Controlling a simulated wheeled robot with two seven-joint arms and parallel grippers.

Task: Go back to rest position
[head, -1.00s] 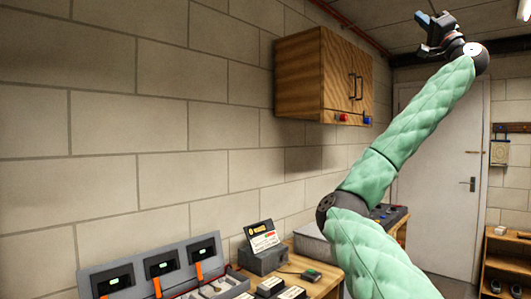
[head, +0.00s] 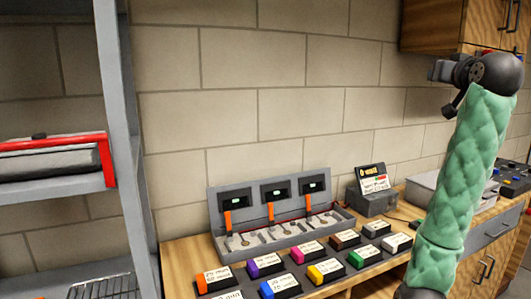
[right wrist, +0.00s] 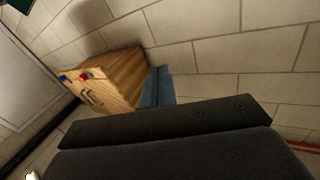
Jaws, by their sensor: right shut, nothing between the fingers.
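My right arm stands raised at the right of the head view, in a green padded sleeve. In the right wrist view the dark gripper body fills the lower part, with a blue-grey finger (right wrist: 157,86) in front of the wall and the cabinet (right wrist: 117,78). My left gripper is not in view.
The workbench (head: 187,252) holds a grey three-bay charger (head: 222,190), several coloured labelled packs and a small sign box (head: 372,203). A metal shelf (head: 128,130) with a red-edged item stands at the left.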

